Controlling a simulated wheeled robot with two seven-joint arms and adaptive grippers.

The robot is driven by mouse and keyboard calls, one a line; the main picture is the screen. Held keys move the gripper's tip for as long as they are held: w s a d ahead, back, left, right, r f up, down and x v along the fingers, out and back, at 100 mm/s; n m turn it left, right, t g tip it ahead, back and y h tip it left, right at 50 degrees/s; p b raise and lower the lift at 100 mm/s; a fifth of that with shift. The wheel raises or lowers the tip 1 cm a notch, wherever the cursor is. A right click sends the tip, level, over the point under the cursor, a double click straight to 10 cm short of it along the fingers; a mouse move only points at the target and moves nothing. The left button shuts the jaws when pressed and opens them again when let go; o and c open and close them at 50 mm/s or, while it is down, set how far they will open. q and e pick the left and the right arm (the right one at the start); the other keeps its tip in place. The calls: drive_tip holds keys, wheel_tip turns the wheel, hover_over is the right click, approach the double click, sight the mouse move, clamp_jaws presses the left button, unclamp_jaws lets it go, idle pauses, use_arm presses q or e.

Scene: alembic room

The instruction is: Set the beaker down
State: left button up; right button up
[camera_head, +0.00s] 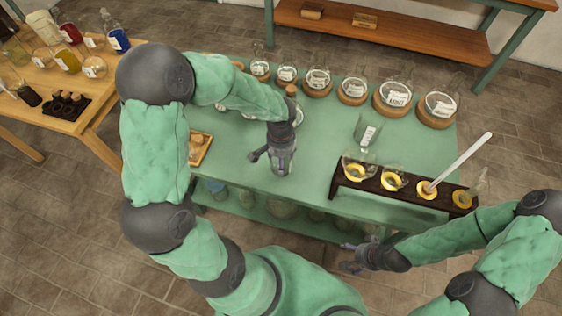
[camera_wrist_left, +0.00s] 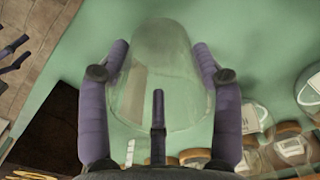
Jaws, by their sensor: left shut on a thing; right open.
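A clear glass beaker (camera_head: 284,163) is in my left gripper (camera_head: 270,153), over the middle of the green table (camera_head: 235,158). Another clear glass vessel with a white label (camera_head: 368,131) stands on the table to the right. My right gripper (camera_head: 358,257) is open and empty, low in front of the table's front edge.
Several labelled flasks on cork rings (camera_head: 392,99) line the back of the table. A dark rack (camera_head: 405,186) with yellow rings and a white rod (camera_head: 462,160) stands at the front right. A small wooden tray (camera_head: 202,148) is at the left. The table's middle is mostly clear.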

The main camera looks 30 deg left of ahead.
use_arm(q)
drive_tip(key=shift+f, duration=0.6)
drive_tip(key=shift+f, duration=0.1)
drive_tip(key=shift+f+b, duration=0.15)
drive_tip(key=shift+b, duration=0.15)
drive_tip(key=o, duration=1.2)
drive_tip(key=shift+o, duration=0.2)
drive_tip(key=shift+r+p, duration=0.35)
drive_tip(key=shift+r, duration=0.1)
wheel_tip(320, 180, up, 12)
drive_tip(key=p, duration=0.3)
drive_tip(key=shift+f+p, duration=0.2)
drive_tip(key=shift+p, duration=0.2)
